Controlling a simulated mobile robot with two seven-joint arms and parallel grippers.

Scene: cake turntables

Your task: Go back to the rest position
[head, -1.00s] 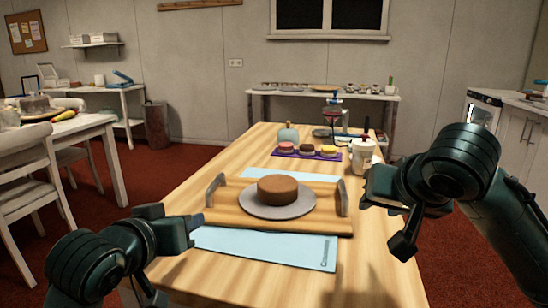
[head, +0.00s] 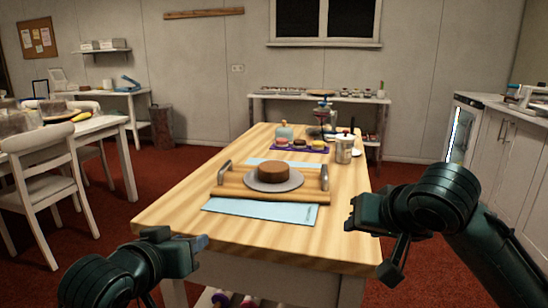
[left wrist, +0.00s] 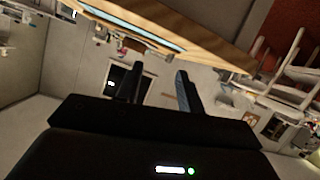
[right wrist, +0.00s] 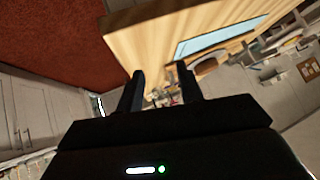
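My left gripper (head: 202,242) is at the lower left of the head view, near the table's front left corner and apart from the tray. In the left wrist view (left wrist: 158,88) its two fingers stand apart with nothing between them. My right gripper (head: 350,215) is off the table's right edge. In the right wrist view (right wrist: 160,80) its fingers are apart and empty. A brown cake (head: 273,172) sits on a grey round plate (head: 287,185) on a wooden tray (head: 232,190) with two upright handles.
The wooden table (head: 175,215) carries a light blue mat (head: 290,215) under the tray, a purple mat with colored cakes (head: 300,145) and a jar (head: 344,148). A white chair (head: 55,185) stands left. Red floor lies free around the table.

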